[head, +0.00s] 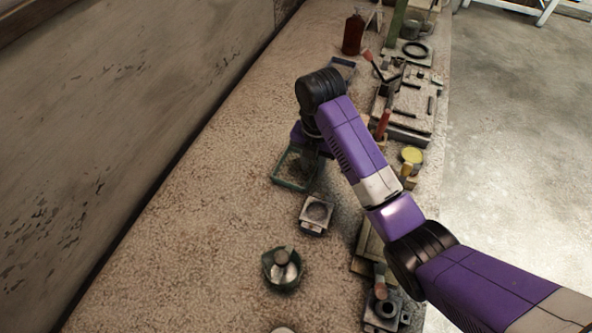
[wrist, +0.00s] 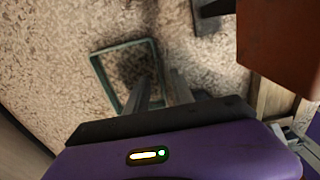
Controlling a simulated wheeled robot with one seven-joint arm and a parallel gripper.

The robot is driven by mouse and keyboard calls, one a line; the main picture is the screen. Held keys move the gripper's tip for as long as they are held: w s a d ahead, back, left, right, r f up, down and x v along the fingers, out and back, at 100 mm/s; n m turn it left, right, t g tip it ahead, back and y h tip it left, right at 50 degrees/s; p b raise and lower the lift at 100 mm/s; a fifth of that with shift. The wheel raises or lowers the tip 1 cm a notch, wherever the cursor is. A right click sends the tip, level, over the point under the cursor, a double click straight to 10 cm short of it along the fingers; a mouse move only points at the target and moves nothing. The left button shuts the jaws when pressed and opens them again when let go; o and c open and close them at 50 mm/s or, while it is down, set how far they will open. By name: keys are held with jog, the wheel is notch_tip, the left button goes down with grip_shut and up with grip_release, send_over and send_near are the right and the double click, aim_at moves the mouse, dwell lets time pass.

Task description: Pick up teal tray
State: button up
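The teal tray (head: 291,186) is a shallow, open rectangular tray lying on the rough stone-like worktop, left of my arm in the head view. My arm covers its far right part. In the wrist view its rim (wrist: 102,78) frames a patch of speckled surface, and its near end is hidden by my gripper. My gripper (wrist: 160,78) points down at the tray's right side, its two fingers apart. One finger shows over the tray's inside and the other to the right of its right wall. I cannot tell whether either touches it. The head view mostly hides the fingers.
A small scale (head: 316,214) and a dark bowl (head: 282,269) stand nearer on the worktop. A brown bottle (head: 352,34) and a smaller blue-grey tray (head: 342,69) are farther back. Tools and blocks crowd the right edge. The worktop left of the tray is clear up to the wall.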

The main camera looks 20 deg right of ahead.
jog(key=shift+f, duration=1.05)
grip_shut()
dwell(0.6)
